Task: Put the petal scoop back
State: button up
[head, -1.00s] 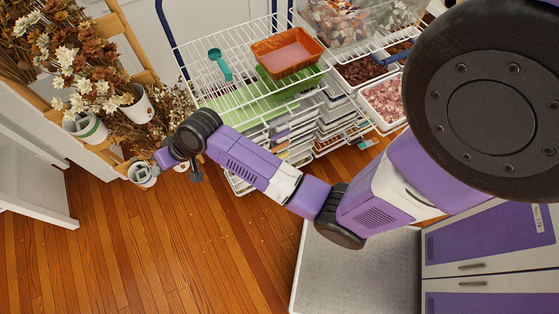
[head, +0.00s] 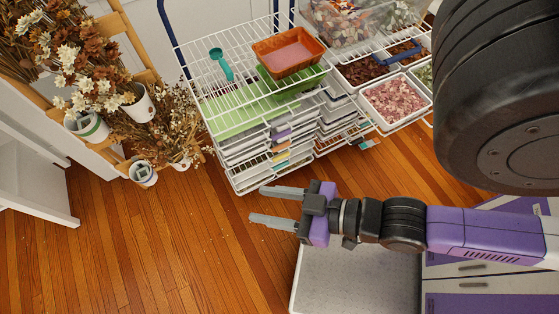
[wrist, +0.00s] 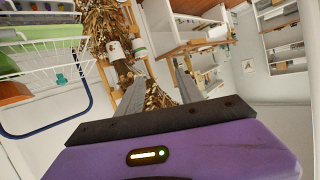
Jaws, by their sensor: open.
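A teal scoop (head: 221,64) lies on the wire rack's top shelf (head: 195,80), left of an orange tray. A small teal shape, likely this scoop, shows through the wires in the wrist view (wrist: 61,79). A blue scoop-like thing (head: 404,51) lies over the petal bins at the right. I cannot tell which of the two is the petal scoop. My gripper (head: 257,204) is open and empty, in front of and below the rack, with its fingers pointing left. It is apart from both scoops.
The orange tray (head: 290,50) and a green tray (head: 292,83) sit on the rack. Bins of pink petals (head: 397,98) and brown petals (head: 362,72) stand at its right. Dried flowers in pots (head: 140,105) stand at the left. The wooden floor (head: 180,250) is clear.

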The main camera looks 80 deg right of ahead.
jog(key=shift+n+t+y, duration=0.4)
jog(key=shift+n, duration=0.4)
jog(key=r, duration=0.1)
jog(key=s+r, duration=0.1)
jog(key=r, duration=0.1)
jog(key=s+r, duration=0.1)
jog(key=shift+s+d+r, duration=0.15)
jog(key=shift+d+r, duration=0.05)
jog(key=shift+r, duration=0.1)
jog(key=shift+f+b, duration=0.8)
